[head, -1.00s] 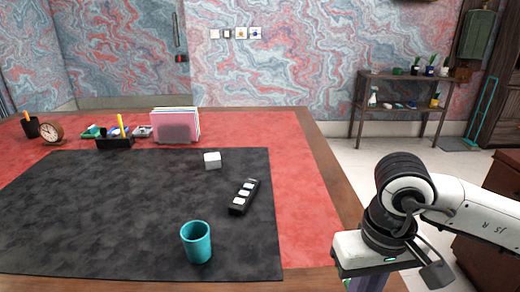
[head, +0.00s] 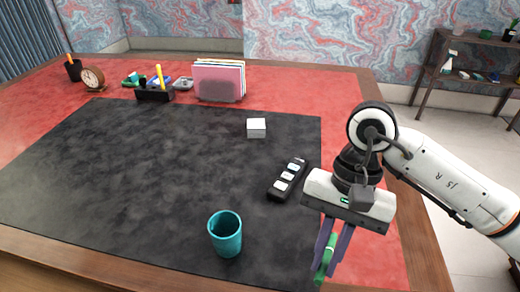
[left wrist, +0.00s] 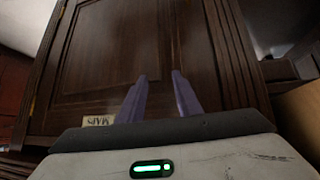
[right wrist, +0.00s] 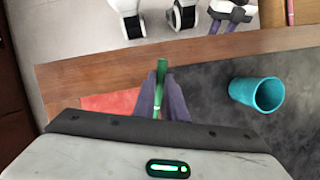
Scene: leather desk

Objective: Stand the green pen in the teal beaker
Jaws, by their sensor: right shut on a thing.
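The teal beaker (head: 225,238) stands upright and looks empty on the black mat (head: 130,165), near its front edge. It also shows in the right wrist view (right wrist: 242,92), right of the fingers. My right gripper (head: 330,258) is shut on the green pen (head: 323,268), to the right of the beaker and apart from it. The pen slants downward between the fingers. In the right wrist view the green pen (right wrist: 161,72) sticks out past the fingertips. My left gripper (left wrist: 159,79) is open and empty, facing dark wooden doors.
A black remote-like object (head: 287,181) with pale buttons and a white block (head: 256,128) lie on the mat. A pen tray (head: 155,95), folders (head: 219,80) and a clock (head: 92,78) stand at the back. The mat left of the beaker is clear.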

